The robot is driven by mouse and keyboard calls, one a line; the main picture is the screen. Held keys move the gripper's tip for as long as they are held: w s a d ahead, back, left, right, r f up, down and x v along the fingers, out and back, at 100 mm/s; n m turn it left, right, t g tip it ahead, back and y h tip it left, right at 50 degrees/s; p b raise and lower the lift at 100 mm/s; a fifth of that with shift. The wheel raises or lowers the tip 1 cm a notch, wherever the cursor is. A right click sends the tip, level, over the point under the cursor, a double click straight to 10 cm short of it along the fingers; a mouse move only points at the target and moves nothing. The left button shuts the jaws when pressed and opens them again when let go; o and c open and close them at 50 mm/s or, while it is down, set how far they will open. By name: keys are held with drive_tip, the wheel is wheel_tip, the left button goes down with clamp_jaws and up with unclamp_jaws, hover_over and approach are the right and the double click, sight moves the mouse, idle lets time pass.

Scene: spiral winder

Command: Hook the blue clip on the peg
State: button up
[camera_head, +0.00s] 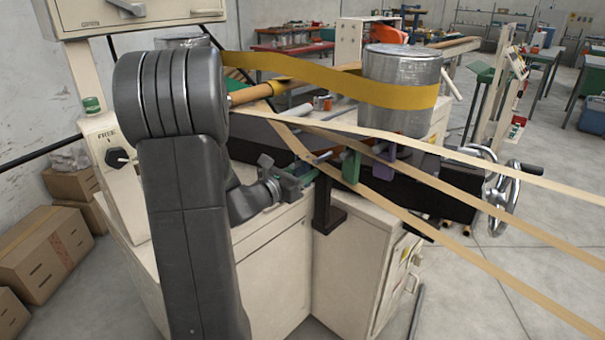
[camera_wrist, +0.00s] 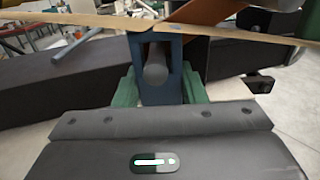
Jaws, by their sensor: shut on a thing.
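The blue clip (camera_wrist: 174,70) is upright between the green fingers of my gripper (camera_wrist: 158,92) in the wrist view. The fingers are shut on its lower part. A grey round peg end (camera_wrist: 155,74) shows through the clip's opening. I cannot tell whether it is inside the clip or just behind it. The clip's top meets a tan paper strip (camera_wrist: 90,22). In the head view my gripper (camera_head: 300,180) is at the left end of the peg (camera_head: 321,157), and the clip is hard to make out there.
A green clip (camera_head: 351,166) and a purple clip (camera_head: 384,165) hang to the right of my gripper. Tan strips (camera_head: 470,180) slant across to the right. A yellow belt (camera_head: 310,76) wraps a metal drum (camera_head: 402,95). A handwheel (camera_head: 503,190) stands at the right.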

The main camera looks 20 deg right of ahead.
drive_tip(key=shift+f+b, duration=0.25)
drive_tip(key=shift+b, duration=0.25)
drive_tip(key=o, duration=1)
drive_tip(key=shift+r+p, duration=0.3)
drive_tip(key=shift+p, duration=1.1)
drive_tip(key=b+v, duration=0.1)
drive_tip(key=v, duration=0.3)
drive_tip(key=b+v, duration=0.1)
drive_tip(key=v, duration=0.4)
drive_tip(key=b+v, duration=0.1)
drive_tip(key=v, duration=0.4)
drive_tip(key=shift+w+f, duration=0.1)
drive_tip(key=shift+f, duration=0.2)
drive_tip(key=shift+w+d, duration=0.1)
drive_tip(key=shift+d, duration=0.1)
drive_tip(key=p+x, duration=0.1)
drive_tip(key=x, duration=1.2)
drive_tip(key=shift+d+p, duration=0.4)
drive_tip(key=shift+a+b, duration=0.15)
drive_tip(key=shift+b, duration=0.55)
